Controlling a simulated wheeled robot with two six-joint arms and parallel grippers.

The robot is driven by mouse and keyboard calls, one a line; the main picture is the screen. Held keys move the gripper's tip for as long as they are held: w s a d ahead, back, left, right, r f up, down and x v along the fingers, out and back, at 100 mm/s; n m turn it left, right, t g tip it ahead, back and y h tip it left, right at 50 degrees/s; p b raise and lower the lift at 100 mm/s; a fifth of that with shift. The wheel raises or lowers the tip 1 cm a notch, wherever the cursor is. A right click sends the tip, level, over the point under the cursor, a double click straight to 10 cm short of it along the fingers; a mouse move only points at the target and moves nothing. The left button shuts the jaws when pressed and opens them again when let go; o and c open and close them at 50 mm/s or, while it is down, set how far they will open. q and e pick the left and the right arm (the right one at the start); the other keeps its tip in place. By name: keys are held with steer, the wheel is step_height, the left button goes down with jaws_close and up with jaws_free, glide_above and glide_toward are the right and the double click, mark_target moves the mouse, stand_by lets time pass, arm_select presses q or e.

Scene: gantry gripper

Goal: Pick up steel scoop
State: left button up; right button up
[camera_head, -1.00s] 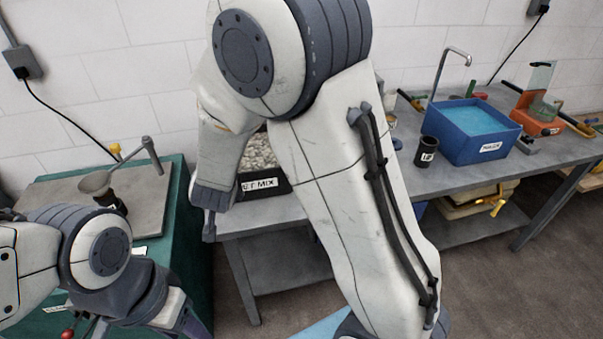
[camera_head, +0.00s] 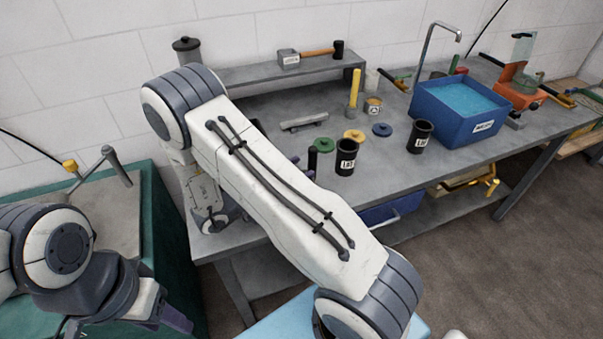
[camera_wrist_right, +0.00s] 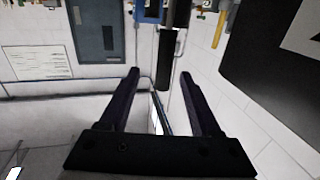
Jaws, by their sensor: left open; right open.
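I cannot pick out a steel scoop with certainty in either current view. In the head view my right arm crosses the bench, and its forearm and elbow cover the bench's left part; its gripper is mostly hidden behind it. In the right wrist view my right gripper (camera_wrist_right: 160,75) is open, its two dark fingers apart with nothing held. A black cylinder (camera_wrist_right: 166,58) shows beyond and between the fingertips, apparently apart from them. My left gripper (camera_head: 172,318) is low at the left, partly seen, over the green-covered table, away from the bench.
The grey bench (camera_head: 260,105) holds black labelled cups (camera_head: 346,157), coloured discs (camera_head: 354,135), a grey bar-like object (camera_head: 303,121) and a blue water basin (camera_head: 462,118). A mallet (camera_head: 310,53) lies on the raised rear shelf (camera_head: 240,72). A metal lever (camera_head: 117,165) stands on the left table.

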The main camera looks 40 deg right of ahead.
mark_target(309, 161)
steer(key=shift+w+d+r+p, duration=0.15)
steer(key=shift+d+p, duration=0.25)
steer(key=shift+d, duration=0.85)
steer(key=shift+w+d, duration=0.15)
steer(key=shift+d, duration=0.35)
steer(key=d+p, duration=0.2)
steer(key=d, duration=0.3)
steer(key=shift+w+r+p, duration=0.1)
steer(key=shift+w+p, duration=0.05)
steer(key=shift+p, duration=0.25)
jaws_close()
